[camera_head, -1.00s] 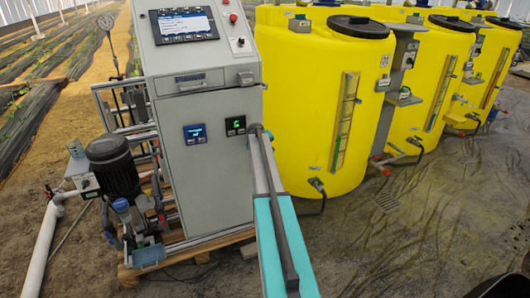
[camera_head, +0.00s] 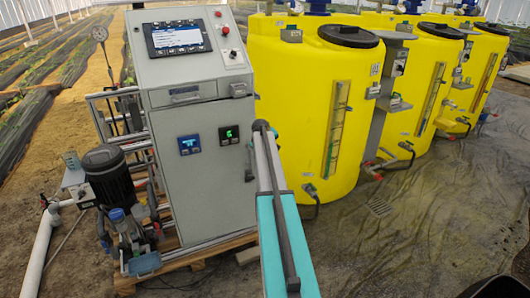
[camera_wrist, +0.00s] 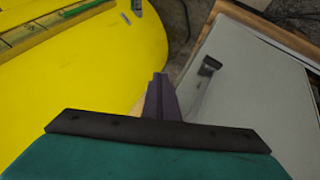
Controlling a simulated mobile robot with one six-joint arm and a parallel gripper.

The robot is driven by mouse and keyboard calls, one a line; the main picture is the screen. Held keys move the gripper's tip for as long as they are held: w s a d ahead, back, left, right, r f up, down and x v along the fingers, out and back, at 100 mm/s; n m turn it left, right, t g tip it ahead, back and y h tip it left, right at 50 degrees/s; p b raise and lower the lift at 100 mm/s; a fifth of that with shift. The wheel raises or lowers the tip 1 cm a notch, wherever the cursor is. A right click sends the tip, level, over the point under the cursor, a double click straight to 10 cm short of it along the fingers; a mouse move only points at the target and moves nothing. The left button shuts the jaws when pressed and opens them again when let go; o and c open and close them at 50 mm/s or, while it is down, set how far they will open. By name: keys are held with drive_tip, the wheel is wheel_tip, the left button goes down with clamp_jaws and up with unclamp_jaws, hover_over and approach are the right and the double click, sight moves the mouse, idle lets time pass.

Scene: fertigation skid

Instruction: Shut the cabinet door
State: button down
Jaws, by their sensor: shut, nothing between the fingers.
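The cabinet (camera_head: 165,75) is a grey control cabinet with a sloped console on top. Its door (camera_head: 205,195) is the grey front panel with two small displays. A dark handle (camera_head: 249,165) shows near the door's right edge; in the wrist view a black handle (camera_wrist: 208,66) stands on the grey panel. I cannot tell clearly whether the door is flush or slightly ajar. My gripper (camera_wrist: 160,82) is shut and empty, its dark fingers between the yellow tank and the grey panel. No contact is clear. In the head view my arm hides the gripper.
A yellow tank (camera_head: 312,110) stands close to the cabinet's right, with more tanks behind it. A pump (camera_head: 108,175) and a white pipe (camera_head: 42,245) are at the left. The cabinet stands on a wooden pallet (camera_head: 190,262).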

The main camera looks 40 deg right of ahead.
idle(0.3)
drive_tip(key=s+a+f+g+y, duration=0.15)
drive_tip(key=s+a+f, duration=0.35)
drive_tip(key=a+f, duration=0.65)
drive_tip(key=s+a+f+g+y, duration=0.15)
drive_tip(key=s+a+f, duration=0.25)
drive_tip(key=a+f, duration=0.7)
drive_tip(key=s+a+f+g+y, duration=0.15)
drive_tip(key=s+a+f, duration=0.45)
drive_tip(key=a, duration=0.9)
drive_tip(key=s+a+f+g, duration=0.1)
drive_tip(key=s+a+f, duration=0.2)
drive_tip(key=s+a, duration=0.5)
drive_tip(key=s+a+f+n+g+y, duration=0.1)
drive_tip(key=s+a+f, duration=0.3)
drive_tip(key=s+a, duration=0.4)
drive_tip(key=s+a+f+g, duration=0.3)
drive_tip(key=s+a, duration=0.6)
drive_tip(key=s, duration=1)
drive_tip(key=shift+s+f+n, duration=0.2)
drive_tip(key=shift+s+n, duration=0.05)
drive_tip(key=shift+n, duration=0.05)
drive_tip(key=shift+y, duration=0.25)
